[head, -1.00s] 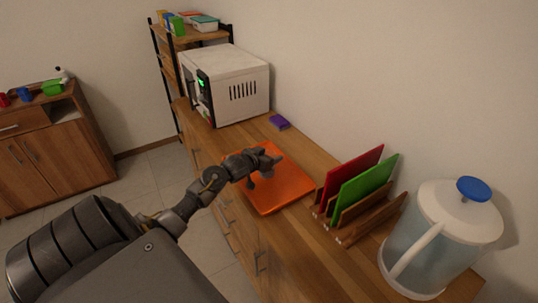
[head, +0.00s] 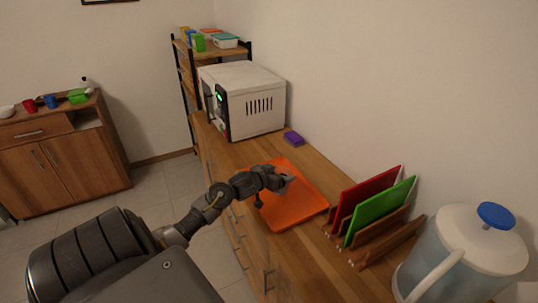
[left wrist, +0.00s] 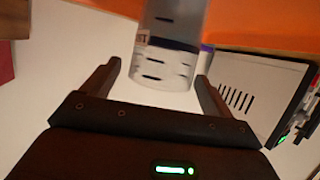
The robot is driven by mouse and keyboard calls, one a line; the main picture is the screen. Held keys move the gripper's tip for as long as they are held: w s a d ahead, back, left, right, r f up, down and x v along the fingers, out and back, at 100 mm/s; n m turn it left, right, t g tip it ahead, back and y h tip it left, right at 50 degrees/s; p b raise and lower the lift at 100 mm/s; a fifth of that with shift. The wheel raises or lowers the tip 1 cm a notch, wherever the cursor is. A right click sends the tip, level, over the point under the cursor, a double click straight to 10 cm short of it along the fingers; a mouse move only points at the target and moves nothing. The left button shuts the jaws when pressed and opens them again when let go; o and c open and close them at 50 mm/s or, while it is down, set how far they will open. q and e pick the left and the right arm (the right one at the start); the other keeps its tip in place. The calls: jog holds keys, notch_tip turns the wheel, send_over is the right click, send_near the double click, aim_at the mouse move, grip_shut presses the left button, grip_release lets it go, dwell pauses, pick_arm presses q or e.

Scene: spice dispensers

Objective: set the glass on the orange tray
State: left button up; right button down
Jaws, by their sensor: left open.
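The orange tray (head: 300,215) lies flat on the wooden counter, and it fills the top edge of the left wrist view (left wrist: 275,22). The glass (left wrist: 168,50) is a clear, greyish cylinder with dark marks. In the left wrist view, which is tilted far over, it stands against the orange of the tray; its base is cut off, so contact cannot be seen. My left gripper (head: 284,182) is over the tray. Its fingers (left wrist: 160,75) are open, one on each side of the glass, with gaps showing. In the head view the glass is too small to make out clearly. My right gripper is not in view.
Right of the tray stands a wooden rack (head: 385,240) with a red board (head: 365,197) and a green board (head: 382,208). A large pitcher with a blue knob (head: 496,216) is nearer. A white microwave (head: 245,100) and a purple block (head: 294,138) are behind the tray.

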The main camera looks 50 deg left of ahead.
pick_arm(q)
jog(key=v, duration=0.9)
jog(key=shift+s, duration=0.15)
